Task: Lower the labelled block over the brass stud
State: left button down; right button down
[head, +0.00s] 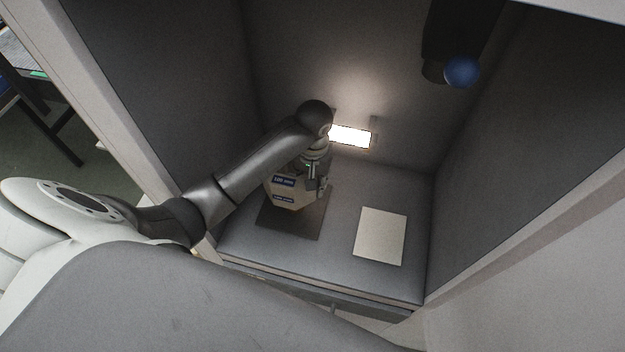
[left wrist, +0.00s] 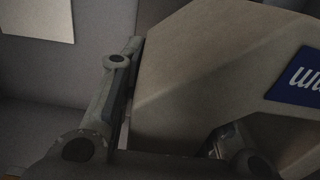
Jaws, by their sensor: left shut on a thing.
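The labelled block (head: 285,192) is beige with blue labels and hangs in my left gripper (head: 318,179) inside the booth. It is over a dark square mat (head: 290,222) on the booth floor; I cannot tell the gap below it. In the left wrist view the block (left wrist: 205,75) fills the right side, with part of a blue label at its edge. The left gripper's fingers (left wrist: 175,120) are shut on it. The brass stud does not show in either view. My right gripper is not in view.
A pale rectangular sheet (head: 381,236) lies on the booth floor (head: 340,262) to the right of the mat. A lit lamp (head: 350,136) is on the back wall. Grey side walls enclose the booth.

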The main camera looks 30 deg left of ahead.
pick_arm(q)
jog(key=shift+w+f+b, duration=0.1)
jog(key=shift+f+b, duration=0.95)
jog(key=shift+f, duration=1.75)
jog(key=shift+r+p, duration=0.1)
jog(key=shift+p, duration=0.4)
jog(key=shift+f+b, duration=0.45)
jog(key=shift+f, duration=1.3)
jog(key=c, duration=1)
grip_release()
jog(key=shift+d, duration=0.1)
jog(key=shift+s, duration=0.25)
